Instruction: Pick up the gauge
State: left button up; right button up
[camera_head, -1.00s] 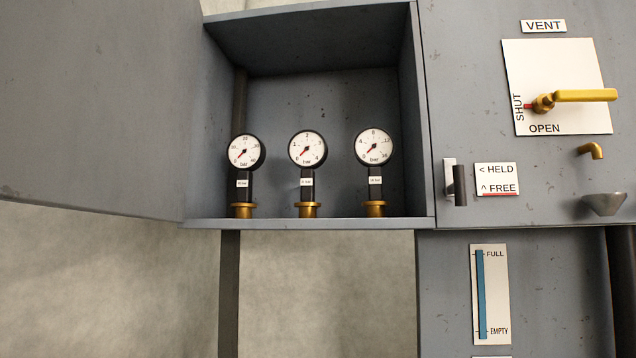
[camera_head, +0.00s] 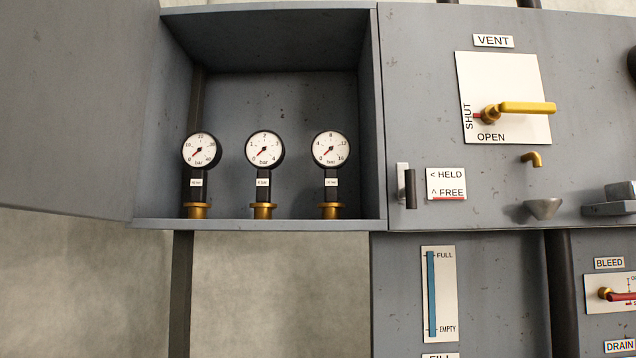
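Three gauges stand upright in a row in an open grey cabinet (camera_head: 258,225). The left gauge (camera_head: 201,150) has a scale up to 40 bar. The middle gauge (camera_head: 264,149) reads up to 4 bar. The right gauge (camera_head: 331,149) reads up to 16 bar. The stem labels are too small to read surely. Neither of my grippers is in view.
The cabinet door (camera_head: 75,110) stands open at the left. Right of the cabinet are a dark latch handle (camera_head: 409,188), a yellow vent lever (camera_head: 525,107), a brass spout (camera_head: 533,158) over a funnel (camera_head: 543,208), and a red bleed handle (camera_head: 618,296). A level gauge strip (camera_head: 432,293) is below.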

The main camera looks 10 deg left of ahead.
aim_at(201, 151)
jog(key=l+u, duration=0.5)
jog(key=k+l+u, duration=0.1)
jog(key=l+u, duration=0.35)
jog(key=j, duration=0.1)
